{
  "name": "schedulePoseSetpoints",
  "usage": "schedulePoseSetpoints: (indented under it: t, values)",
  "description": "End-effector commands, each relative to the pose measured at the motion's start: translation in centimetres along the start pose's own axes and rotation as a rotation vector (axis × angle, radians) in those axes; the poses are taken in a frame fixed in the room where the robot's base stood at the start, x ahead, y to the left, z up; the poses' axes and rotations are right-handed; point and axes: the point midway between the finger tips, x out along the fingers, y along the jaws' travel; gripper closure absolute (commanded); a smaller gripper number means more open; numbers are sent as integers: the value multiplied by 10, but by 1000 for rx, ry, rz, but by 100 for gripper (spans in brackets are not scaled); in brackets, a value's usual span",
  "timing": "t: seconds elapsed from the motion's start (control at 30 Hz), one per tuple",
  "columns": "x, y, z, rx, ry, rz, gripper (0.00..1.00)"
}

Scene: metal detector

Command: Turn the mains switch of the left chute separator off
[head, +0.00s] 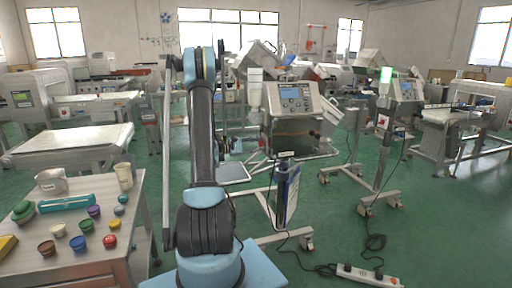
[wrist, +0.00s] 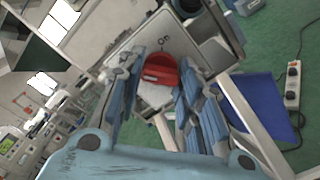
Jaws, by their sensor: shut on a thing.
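The left chute separator (head: 290,128) stands mid-picture in the head view, a grey cabinet with a small blue screen on a wheeled stand. In the wrist view, its red mains switch knob (wrist: 160,69) sits on a pale plate. My gripper (wrist: 161,76) has one blue-grey finger on each side of the knob and is shut on it. The fingers hide part of the knob's sides, and its exact angle is hard to tell. In the head view I cannot clearly make out the gripper behind my arm.
A power strip (head: 366,275) and cables lie on the green floor at front right. A table (head: 85,265) with coloured pots is at front left.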

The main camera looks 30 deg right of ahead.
Motion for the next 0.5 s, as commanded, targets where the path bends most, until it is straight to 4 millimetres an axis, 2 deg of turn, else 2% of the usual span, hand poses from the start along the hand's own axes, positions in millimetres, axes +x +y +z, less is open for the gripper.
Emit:
schedulePoseSetpoints:
  t: [0.23, 0.5]
  values:
    - [-1, 0, -2, -114, 6, -1, 91]
    - [-1, 0, -2, -161, 5, -1, 91]
